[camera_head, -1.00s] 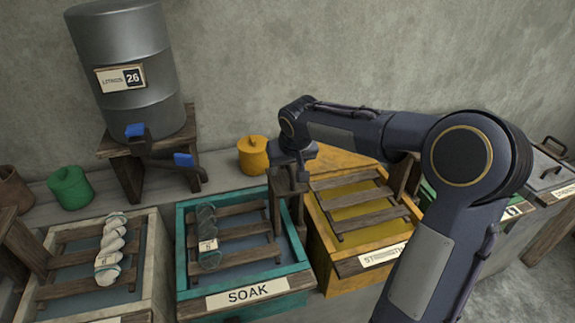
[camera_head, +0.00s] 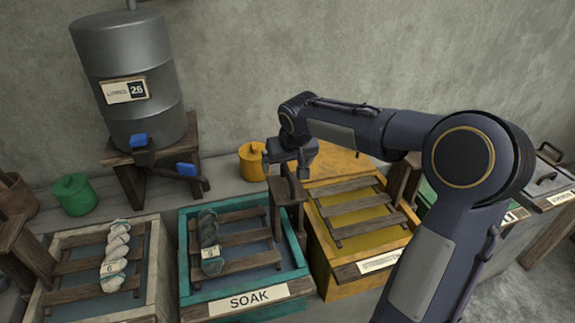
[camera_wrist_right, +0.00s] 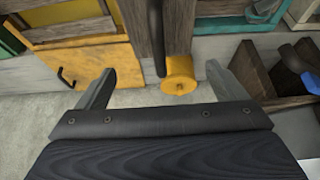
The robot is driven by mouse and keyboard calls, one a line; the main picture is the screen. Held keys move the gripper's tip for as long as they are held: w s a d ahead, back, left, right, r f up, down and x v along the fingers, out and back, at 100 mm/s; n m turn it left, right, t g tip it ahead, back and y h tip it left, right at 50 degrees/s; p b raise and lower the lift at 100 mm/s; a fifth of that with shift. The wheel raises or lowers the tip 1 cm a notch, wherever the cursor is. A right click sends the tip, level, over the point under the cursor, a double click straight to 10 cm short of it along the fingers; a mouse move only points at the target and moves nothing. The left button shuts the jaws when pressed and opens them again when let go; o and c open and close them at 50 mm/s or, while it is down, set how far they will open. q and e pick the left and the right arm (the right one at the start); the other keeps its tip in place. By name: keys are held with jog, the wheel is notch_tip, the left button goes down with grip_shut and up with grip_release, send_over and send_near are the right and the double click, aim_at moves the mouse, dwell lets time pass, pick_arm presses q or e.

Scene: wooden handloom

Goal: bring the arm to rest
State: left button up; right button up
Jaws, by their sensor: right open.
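My right arm comes in from the lower right of the head view and reaches left over the yellow vat. My right gripper (camera_head: 284,172) hangs beside the yellow pot, above the gap between the teal SOAK vat (camera_head: 188,287) and the yellow vat (camera_head: 325,262). Its two fingers (camera_wrist_right: 158,88) stand wide apart in the right wrist view, with nothing between them. A dark skein (camera_head: 208,240) with a tag lies on the slats of the SOAK vat. A white twisted skein (camera_head: 117,250) lies on the slatted pale vat at left. My left gripper is not in view.
A metal drum (camera_head: 135,75) with blue taps stands on a wooden stand at the back left. A green pot (camera_head: 74,194) is left of it. The yellow pot (camera_head: 252,162) is close to my gripper and shows in the wrist view (camera_wrist_right: 180,72). The wall behind is bare.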

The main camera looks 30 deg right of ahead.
notch_tip(320, 180, up, 3)
jog(key=shift+r+p, duration=0.1)
jog(key=shift+p, duration=0.8)
